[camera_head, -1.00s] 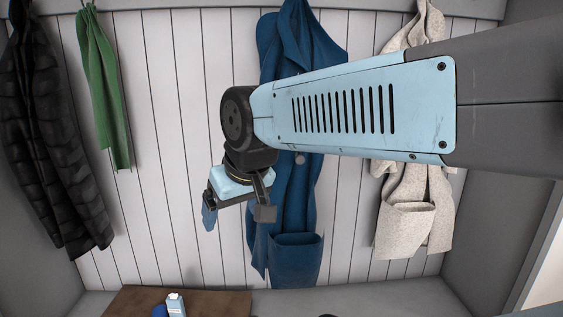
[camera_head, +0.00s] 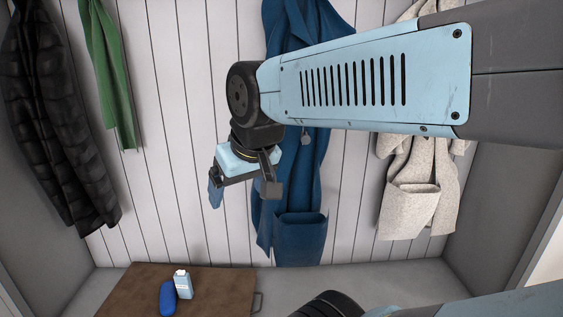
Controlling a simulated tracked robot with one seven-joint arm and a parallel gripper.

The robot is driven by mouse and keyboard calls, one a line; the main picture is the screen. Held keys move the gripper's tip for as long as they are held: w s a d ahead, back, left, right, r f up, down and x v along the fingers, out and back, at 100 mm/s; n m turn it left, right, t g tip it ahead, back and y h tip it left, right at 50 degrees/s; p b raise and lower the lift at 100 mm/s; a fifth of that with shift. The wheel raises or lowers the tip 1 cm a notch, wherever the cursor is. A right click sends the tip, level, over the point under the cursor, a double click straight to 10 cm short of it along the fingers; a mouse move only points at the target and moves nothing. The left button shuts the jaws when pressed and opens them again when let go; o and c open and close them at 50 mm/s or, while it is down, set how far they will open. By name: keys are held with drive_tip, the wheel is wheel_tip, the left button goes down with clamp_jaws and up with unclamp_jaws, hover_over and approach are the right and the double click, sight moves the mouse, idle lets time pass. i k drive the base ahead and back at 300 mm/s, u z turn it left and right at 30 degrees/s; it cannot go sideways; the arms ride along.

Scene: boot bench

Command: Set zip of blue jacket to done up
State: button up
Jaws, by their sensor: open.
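The blue jacket (camera_head: 300,240) hangs on the white plank wall in the middle of the view, and my forearm covers much of its upper part. A small grey piece (camera_head: 306,138), perhaps the zip pull, shows on its front just below my arm. The zip line itself is too hidden and small to read. My gripper (camera_head: 243,192) is open and empty, pointing down in front of the jacket's left edge.
A black padded jacket (camera_head: 55,130) and a green cloth (camera_head: 108,80) hang at left. A cream coat (camera_head: 410,210) hangs at right. Side walls close both ends.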

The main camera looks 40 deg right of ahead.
sight(305, 139)
drive_tip(key=z, duration=1.1)
drive_tip(key=k, duration=1.3)
drive_tip(key=u, duration=0.55)
drive_tip(key=i, duration=0.5)
